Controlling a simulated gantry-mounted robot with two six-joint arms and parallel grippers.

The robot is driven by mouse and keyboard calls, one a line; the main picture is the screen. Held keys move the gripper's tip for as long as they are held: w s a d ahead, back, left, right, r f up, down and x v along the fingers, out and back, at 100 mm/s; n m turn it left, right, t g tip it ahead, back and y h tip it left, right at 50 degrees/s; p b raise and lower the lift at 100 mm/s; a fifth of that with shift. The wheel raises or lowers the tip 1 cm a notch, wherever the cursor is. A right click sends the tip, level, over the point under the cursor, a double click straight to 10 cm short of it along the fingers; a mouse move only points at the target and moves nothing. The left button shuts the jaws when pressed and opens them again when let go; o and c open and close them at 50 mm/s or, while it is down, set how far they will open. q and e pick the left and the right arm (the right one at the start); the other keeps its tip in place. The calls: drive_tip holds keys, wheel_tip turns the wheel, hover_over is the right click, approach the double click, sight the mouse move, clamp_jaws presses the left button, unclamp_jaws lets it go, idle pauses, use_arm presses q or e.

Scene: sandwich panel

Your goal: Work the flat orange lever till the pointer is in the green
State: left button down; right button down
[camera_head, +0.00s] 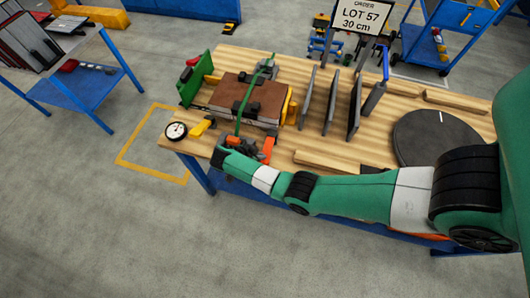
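The round gauge (177,130) with a white face sits at the table's near left corner. It is too small for me to read its pointer or any green zone. An orange part (268,149), which looks like the flat lever, shows at the table's front edge, below the strapped brown block (262,96). My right arm reaches in from the right along the front edge. Its gripper (236,146) is beside the orange part, partly hidden by my own wrist. I cannot tell whether its fingers are open, or whether they touch the lever. My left gripper is out of view.
A green strap (240,112) crosses the block. A yellow-handled part (200,128) lies beside the gauge.

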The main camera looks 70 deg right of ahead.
drive_tip(key=shift+a+r+p, duration=0.1)
drive_tip(key=shift+a+p, duration=0.05)
drive_tip(key=shift+p, duration=0.2)
drive_tip(key=shift+w+a+r+p, duration=0.2)
drive_tip(key=shift+w+a, duration=0.05)
drive_tip(key=shift+a, duration=0.2)
drive_tip(key=shift+w+a+r+p, duration=0.15)
drive_tip(key=shift+w+a+r, duration=0.1)
drive_tip(key=shift+a, duration=0.2)
drive_tip(key=shift+w+a+f, duration=0.1)
drive_tip(key=shift+w+a, duration=0.05)
drive_tip(key=shift+a, duration=0.2)
drive_tip(key=p+v, duration=0.2)
drive_tip(key=v, duration=0.9)
drive_tip(key=shift+a+r, duration=0.25)
drive_tip(key=shift+r, duration=0.05)
drive_tip(key=shift+w, duration=0.1)
